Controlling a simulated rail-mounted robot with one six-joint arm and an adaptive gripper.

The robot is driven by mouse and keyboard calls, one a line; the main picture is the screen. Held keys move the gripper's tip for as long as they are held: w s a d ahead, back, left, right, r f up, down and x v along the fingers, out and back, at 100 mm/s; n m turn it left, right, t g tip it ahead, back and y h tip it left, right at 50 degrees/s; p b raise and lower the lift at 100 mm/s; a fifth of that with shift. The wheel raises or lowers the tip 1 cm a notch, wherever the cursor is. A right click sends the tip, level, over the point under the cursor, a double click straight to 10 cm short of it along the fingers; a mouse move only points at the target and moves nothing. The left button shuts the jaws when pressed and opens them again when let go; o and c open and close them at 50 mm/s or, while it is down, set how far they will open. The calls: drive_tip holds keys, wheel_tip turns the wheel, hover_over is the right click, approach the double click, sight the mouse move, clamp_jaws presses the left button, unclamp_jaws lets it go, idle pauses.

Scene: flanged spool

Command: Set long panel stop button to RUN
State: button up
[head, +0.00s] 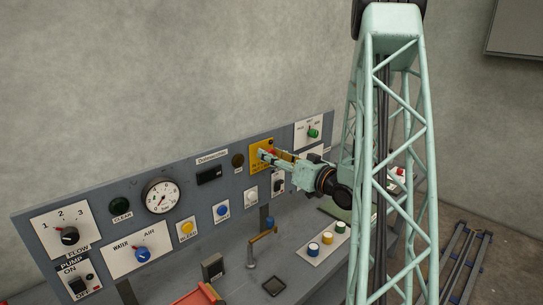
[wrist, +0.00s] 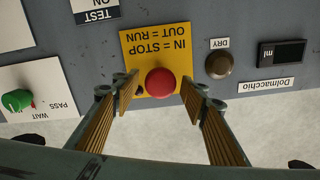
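The stop button is a red round knob (wrist: 160,82) on a yellow plate (wrist: 160,42) on the long grey panel. The plate reads "IN = STOP, OUT = RUN", upside down in the wrist view. My gripper (wrist: 160,88) is open, with one ribbed finger on each side of the knob and a visible gap to it on both sides. In the head view my gripper (head: 267,155) reaches to the yellow plate (head: 256,164) and mostly covers the knob. I cannot tell whether the knob is in or out.
A brown DRY knob (wrist: 219,65) and a black display (wrist: 281,53) sit beside the plate. A green WAIT/PASS knob (wrist: 17,100) is on the other side. In the head view a small lever (head: 262,236) and a button box (head: 325,243) stand on the desk below.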

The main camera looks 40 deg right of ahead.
drive_tip(key=s, duration=1.2)
idle(0.5)
idle(0.3)
idle(0.3)
